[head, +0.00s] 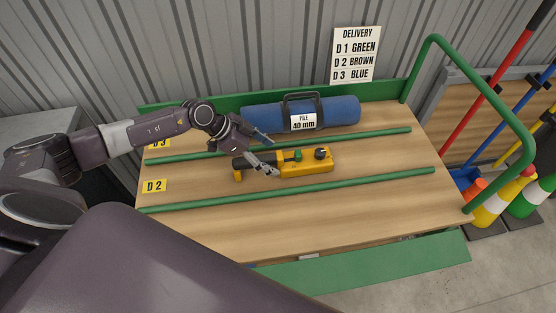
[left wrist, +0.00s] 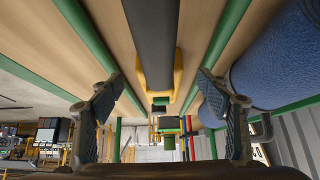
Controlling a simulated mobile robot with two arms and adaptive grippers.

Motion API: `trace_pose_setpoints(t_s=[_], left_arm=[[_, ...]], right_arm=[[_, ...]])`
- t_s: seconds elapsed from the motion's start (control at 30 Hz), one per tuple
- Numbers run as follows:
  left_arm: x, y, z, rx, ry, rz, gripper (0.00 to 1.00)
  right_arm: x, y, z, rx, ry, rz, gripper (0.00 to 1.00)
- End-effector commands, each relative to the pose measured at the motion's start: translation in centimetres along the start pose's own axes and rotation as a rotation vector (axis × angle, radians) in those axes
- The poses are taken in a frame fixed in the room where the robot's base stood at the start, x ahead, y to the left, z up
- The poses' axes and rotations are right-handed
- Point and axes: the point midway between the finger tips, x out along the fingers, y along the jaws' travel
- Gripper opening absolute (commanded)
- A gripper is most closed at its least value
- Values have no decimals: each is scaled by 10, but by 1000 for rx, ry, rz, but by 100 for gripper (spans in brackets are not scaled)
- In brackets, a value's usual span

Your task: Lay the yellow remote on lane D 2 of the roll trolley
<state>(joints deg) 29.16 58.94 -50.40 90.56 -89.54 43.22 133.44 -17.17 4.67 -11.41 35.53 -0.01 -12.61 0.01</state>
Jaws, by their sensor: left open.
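The yellow remote (head: 305,162) has a black grip and dark and green knobs. It lies lengthwise in lane D 2 of the roll trolley (head: 350,205), between two green rails and apparently resting on the wooden deck. My left gripper (head: 266,153) is open over the remote's left part and hides some of it. In the left wrist view, the black grip (left wrist: 152,45) of the remote runs between the spread fingers (left wrist: 155,100), with a gap on each side. My right gripper is not in view.
A blue roll (head: 340,110) with a carry handle lies in lane D 3 behind the rear rail (head: 370,134). The front rail (head: 370,184) borders lane D 2. The front lane is empty. A green hoop (head: 530,140) and tools stand at the right.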

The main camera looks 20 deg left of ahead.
Motion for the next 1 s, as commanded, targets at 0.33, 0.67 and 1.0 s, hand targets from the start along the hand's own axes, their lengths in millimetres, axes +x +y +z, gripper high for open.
trace_pose_setpoints(t_s=[0.33,0.67,1.0], left_arm=[[-61,0,1,0,-1,0,70],[-69,1,0,0,0,2,70],[-69,0,0,-1,0,2,70]], right_arm=[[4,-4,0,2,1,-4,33],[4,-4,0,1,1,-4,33],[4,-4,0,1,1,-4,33]])
